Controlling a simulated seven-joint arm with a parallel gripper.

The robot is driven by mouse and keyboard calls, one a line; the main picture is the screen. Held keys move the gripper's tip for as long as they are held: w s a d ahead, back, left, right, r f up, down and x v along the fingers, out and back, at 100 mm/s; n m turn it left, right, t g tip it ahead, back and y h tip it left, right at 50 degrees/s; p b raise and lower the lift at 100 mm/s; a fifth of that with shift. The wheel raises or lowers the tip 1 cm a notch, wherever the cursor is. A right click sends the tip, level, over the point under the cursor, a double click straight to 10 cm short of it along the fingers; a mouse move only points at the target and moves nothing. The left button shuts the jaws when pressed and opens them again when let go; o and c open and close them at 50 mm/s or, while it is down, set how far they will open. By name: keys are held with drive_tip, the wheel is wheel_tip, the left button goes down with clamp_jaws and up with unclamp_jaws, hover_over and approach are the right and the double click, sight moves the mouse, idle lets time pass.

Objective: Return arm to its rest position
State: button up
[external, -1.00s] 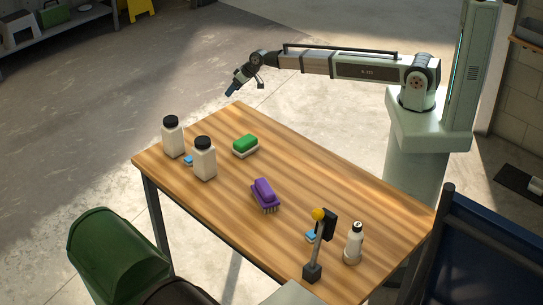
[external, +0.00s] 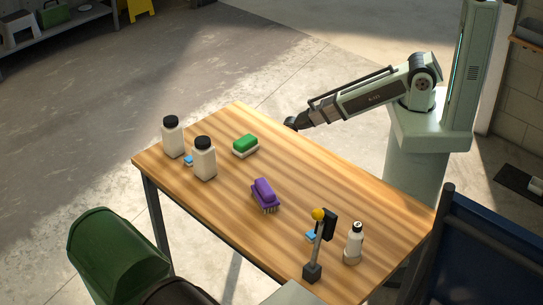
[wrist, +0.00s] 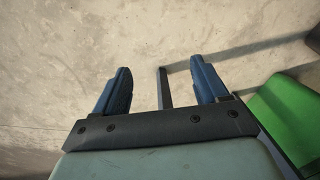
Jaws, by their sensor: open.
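My arm (external: 365,97) reaches down and left from its column to the far edge of the wooden table (external: 330,190). In the external view its wrist ends at that edge, and the fingers are hidden there. In the wrist view my gripper (wrist: 161,75) shows two blue fingers spread wide apart with nothing held between them. Bare concrete floor lies beyond the fingers. A dark upright bar, perhaps a table leg, shows between them, apart from both as far as I can tell.

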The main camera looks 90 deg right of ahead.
drive_tip(key=s+a+f+g, duration=0.1)
drive_tip(key=s+a+g, duration=0.1)
drive_tip(key=s, duration=0.6)
drive_tip(key=s+a+f+n+g, duration=0.1)
drive_tip(key=s+a+f+g, duration=0.1)
drive_tip(key=s, duration=0.7)
drive_tip(key=s+a+f+n+g, duration=0.1)
drive_tip(key=s+a, duration=0.3)
drive_tip(key=s, duration=0.5)
drive_tip(key=shift+a+f+g+h, duration=0.3)
drive_tip(key=shift+g, duration=0.2)
drive_tip(key=shift+s, duration=0.1)
